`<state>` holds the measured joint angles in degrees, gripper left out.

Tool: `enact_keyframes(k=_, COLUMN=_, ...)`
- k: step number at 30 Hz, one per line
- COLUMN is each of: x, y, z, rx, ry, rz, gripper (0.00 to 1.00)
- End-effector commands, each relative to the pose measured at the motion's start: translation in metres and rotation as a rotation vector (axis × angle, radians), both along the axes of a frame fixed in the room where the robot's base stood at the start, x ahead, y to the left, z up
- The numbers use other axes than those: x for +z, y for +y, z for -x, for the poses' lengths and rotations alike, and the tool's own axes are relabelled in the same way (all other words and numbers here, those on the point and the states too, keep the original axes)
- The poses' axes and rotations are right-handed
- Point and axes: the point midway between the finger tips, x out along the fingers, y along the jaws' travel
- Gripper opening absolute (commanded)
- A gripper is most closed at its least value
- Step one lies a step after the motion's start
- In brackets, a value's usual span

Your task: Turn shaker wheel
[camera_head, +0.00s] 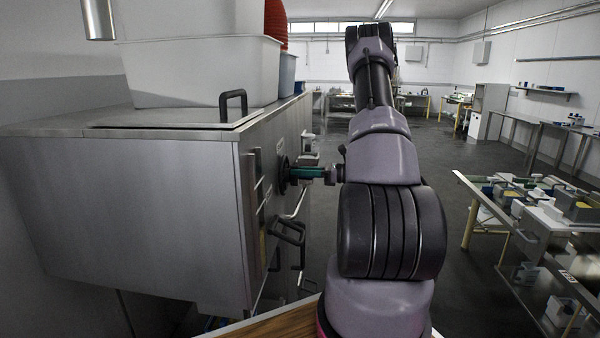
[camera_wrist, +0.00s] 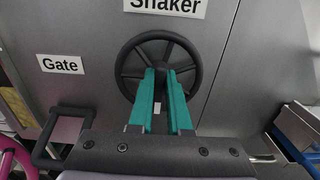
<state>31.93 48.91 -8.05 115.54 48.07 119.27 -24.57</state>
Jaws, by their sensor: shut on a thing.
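The shaker wheel (camera_wrist: 121,75) is a dark spoked wheel on the grey metal panel, under a white "Shaker" label (camera_wrist: 165,6). In the head view the wheel (camera_head: 283,176) shows edge-on on the cabinet's right side. My gripper (camera_wrist: 161,75) has teal fingers that reach over the wheel's lower rim towards its centre. They are shut on the wheel; which part lies between them is mostly hidden. In the head view my gripper (camera_head: 291,173) meets the wheel from the right.
A "Gate" label (camera_wrist: 61,64) and a black handle (camera_wrist: 62,137) are left of the wheel. A large pale tub (camera_head: 200,75) stands on the cabinet (camera_head: 140,190). A table with several containers (camera_head: 540,205) stands at the right, with open floor between.

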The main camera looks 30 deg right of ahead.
Motion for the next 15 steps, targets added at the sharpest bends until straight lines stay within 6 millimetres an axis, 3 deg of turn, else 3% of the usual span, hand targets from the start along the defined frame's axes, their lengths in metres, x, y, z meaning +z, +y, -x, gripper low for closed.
enact_keyframes(k=15, x=-0.0008, y=-0.0031, z=-0.0041, rx=0.000, ry=0.234, rz=-0.158, gripper=0.00)
